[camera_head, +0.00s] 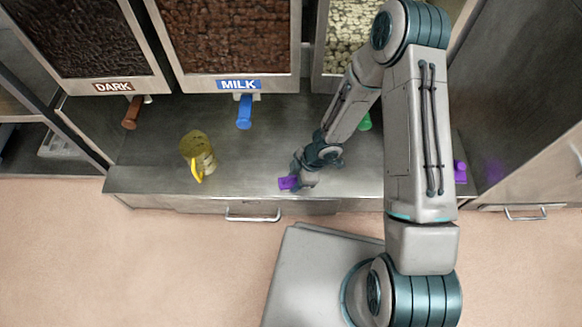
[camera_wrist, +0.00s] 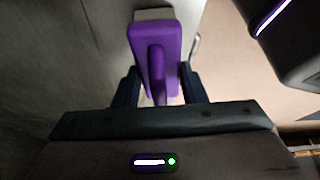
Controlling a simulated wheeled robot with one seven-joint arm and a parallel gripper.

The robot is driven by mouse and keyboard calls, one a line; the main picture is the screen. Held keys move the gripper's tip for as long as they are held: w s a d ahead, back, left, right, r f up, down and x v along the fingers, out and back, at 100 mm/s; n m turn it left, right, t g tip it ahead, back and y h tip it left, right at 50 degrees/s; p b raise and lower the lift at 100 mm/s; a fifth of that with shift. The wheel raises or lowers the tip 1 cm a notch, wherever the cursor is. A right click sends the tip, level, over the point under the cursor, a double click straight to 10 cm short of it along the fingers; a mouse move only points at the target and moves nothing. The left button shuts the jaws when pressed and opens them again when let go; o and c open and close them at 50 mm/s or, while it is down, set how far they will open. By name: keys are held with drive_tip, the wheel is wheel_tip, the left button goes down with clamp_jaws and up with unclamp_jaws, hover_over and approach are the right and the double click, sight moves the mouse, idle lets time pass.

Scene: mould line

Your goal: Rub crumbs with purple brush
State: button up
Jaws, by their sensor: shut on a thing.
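The purple brush (camera_head: 288,183) shows at my gripper (camera_head: 303,176), over the front part of the metal counter (camera_head: 240,180). In the wrist view, the purple brush (camera_wrist: 143,45) has a block-shaped body with a rounded handle and a pale grey part at its far end. The two dark fingers of my gripper (camera_wrist: 159,88) stand on either side of its handle and are shut on it. I cannot make out any crumbs in either view. Whether the brush touches the counter is not clear.
Dispensers labelled DARK (camera_head: 113,87) and MILK (camera_head: 238,84) line the back, with brown (camera_head: 132,113), blue (camera_head: 244,112) and green (camera_head: 365,122) handles below. Another purple item (camera_head: 460,171) is at right. A drawer handle (camera_head: 253,217) is in front.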

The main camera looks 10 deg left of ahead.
drive_tip(key=shift+w+d+f+b, duration=0.15)
drive_tip(key=shift+d+b, duration=0.1)
drive_tip(key=shift+d, duration=0.35)
drive_tip(key=shift+w+d+b, duration=0.15)
drive_tip(key=shift+d+b, duration=0.05)
drive_tip(key=shift+d, duration=0.35)
drive_tip(key=shift+s+a+r+p, duration=0.2)
drive_tip(key=shift+a+p, duration=0.15)
drive_tip(key=shift+a, duration=0.4)
drive_tip(key=shift+s+a+r+p, duration=0.1)
drive_tip(key=shift+s+a+p, duration=0.15)
drive_tip(key=shift+a, duration=0.5)
drive_tip(key=shift+s+a+p, duration=0.1)
drive_tip(key=shift+a+p, duration=0.4)
drive_tip(key=shift+a, duration=0.1)
wheel_tip(320, 180, up, 2)
drive_tip(key=shift+d+r+p, duration=0.1)
drive_tip(key=shift+r+p, duration=0.1)
drive_tip(key=shift+p, duration=0.65)
wheel_tip(320, 180, up, 5)
drive_tip(key=p, duration=0.6)
drive_tip(key=shift+r, duration=0.2)
drive_tip(key=shift+f, duration=0.1)
